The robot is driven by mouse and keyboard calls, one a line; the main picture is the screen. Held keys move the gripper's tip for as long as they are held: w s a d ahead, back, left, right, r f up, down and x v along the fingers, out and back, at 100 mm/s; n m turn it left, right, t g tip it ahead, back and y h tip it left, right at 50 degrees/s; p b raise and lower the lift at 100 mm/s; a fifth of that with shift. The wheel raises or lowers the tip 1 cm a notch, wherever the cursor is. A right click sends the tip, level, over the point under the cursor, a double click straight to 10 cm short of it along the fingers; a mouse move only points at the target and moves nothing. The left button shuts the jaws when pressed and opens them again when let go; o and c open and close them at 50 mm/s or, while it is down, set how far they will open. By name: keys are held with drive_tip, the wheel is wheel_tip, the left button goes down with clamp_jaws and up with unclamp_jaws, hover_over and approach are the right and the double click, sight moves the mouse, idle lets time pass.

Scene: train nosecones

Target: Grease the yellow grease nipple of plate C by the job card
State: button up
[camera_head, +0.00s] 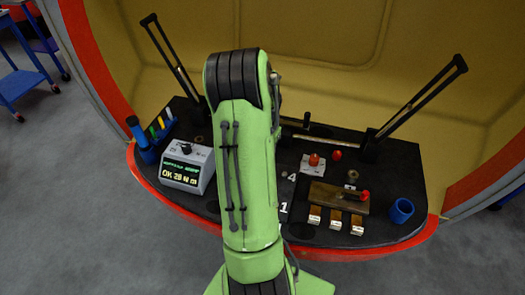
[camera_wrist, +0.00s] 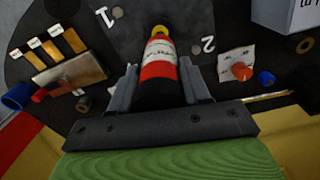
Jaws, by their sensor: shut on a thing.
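My gripper (camera_wrist: 160,88) is shut on a red cylindrical tool (camera_wrist: 158,70) with a white band and a black rear part. A yellow ring-like piece (camera_wrist: 159,32) shows at the tool's far end; I cannot tell whether it is the tool's tip or the yellow nipple beyond it. The tool points at the black work surface (camera_wrist: 205,88), near a marking "2". In the head view my arm hides the gripper and tool. A white card (camera_wrist: 237,68) with writing and a red knob lies to the right. No plate marked C can be read.
In the head view a box with a green readout (camera_head: 187,168) stands left, beside a blue holder (camera_head: 146,150) with coloured sticks. Right of my arm are a brown block (camera_head: 338,197), several labelled tabs and a blue cup (camera_head: 401,210). Two black slotted bars rise at the back.

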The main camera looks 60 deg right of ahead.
drive_tip(key=shift+f, duration=0.35)
drive_tip(key=shift+r, duration=0.15)
drive_tip(key=shift+r+p, duration=2.05)
drive_tip(key=shift+r, duration=0.7)
drive_tip(key=shift+f, duration=0.1)
